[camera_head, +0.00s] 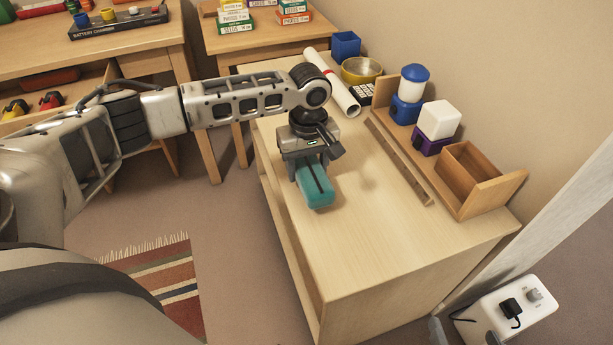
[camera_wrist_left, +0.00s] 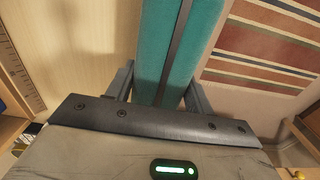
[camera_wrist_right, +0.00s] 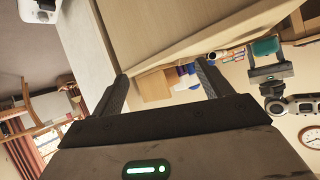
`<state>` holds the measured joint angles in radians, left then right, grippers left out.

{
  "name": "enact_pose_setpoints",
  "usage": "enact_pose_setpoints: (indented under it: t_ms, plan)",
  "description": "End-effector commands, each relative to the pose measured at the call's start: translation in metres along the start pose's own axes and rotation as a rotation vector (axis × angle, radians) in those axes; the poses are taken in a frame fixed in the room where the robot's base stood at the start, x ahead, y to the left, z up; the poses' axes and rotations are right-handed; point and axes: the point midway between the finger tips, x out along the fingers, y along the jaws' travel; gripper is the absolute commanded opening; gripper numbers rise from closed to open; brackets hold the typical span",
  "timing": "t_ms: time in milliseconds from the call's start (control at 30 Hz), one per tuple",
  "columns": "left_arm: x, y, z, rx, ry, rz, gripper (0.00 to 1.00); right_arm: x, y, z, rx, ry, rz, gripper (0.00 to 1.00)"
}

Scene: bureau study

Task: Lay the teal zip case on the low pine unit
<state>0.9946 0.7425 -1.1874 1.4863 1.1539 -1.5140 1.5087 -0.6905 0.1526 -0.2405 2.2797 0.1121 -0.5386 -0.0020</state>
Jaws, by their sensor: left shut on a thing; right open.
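The teal zip case (camera_head: 316,190) has a dark zip line along its middle. My left gripper (camera_head: 308,168) is shut on it, over the left part of the low pine unit's top (camera_head: 370,240). In the left wrist view the case (camera_wrist_left: 180,45) runs up from between the fingers (camera_wrist_left: 158,95). I cannot tell whether the case touches the top or hangs just above it. My right gripper (camera_wrist_right: 163,82) is open and empty in the right wrist view, where the case (camera_wrist_right: 265,46) also shows in the left gripper. The right gripper is not seen in the head view.
Along the unit's back stand a wooden organiser (camera_head: 470,180), a purple-based white block (camera_head: 438,122), a blue-lidded jar (camera_head: 412,85) and a brass bowl (camera_head: 360,70). A rolled paper (camera_head: 333,85) and a wooden ruler (camera_head: 398,160) lie there. The unit's front right top is clear.

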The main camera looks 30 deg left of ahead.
Motion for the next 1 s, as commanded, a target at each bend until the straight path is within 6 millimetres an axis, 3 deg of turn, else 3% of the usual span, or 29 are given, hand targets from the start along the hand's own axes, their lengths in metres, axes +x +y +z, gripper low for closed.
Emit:
enact_pose_setpoints:
  t_ms: [33,133,500,533,600,900,1000]
  plan:
    - [0.013,-0.002,-0.001,-0.001,0.0,-0.004,0.23,0.005,0.0,0.007,0.001,-0.009,-0.004,0.78]
    - [0.026,-0.002,-0.001,-0.001,0.001,-0.003,0.23,0.012,0.001,0.018,0.0,-0.032,-0.009,0.78]
    - [0.029,-0.002,0.0,0.0,-0.001,-0.003,0.23,0.014,0.001,0.013,-0.003,-0.034,-0.011,0.78]
    - [0.029,-0.002,0.0,0.0,0.0,-0.003,0.61,0.014,0.001,0.013,-0.003,-0.03,-0.011,0.78]
    - [0.029,-0.002,0.0,0.0,0.0,-0.003,0.74,0.013,0.001,0.01,-0.003,-0.023,-0.011,0.78]
    - [0.027,-0.002,-0.001,0.0,0.001,-0.001,0.74,0.012,0.001,0.015,0.002,-0.03,-0.01,0.78]
    - [0.016,-0.002,0.0,0.0,0.001,0.0,0.74,0.01,0.001,0.014,0.003,-0.035,-0.009,0.78]
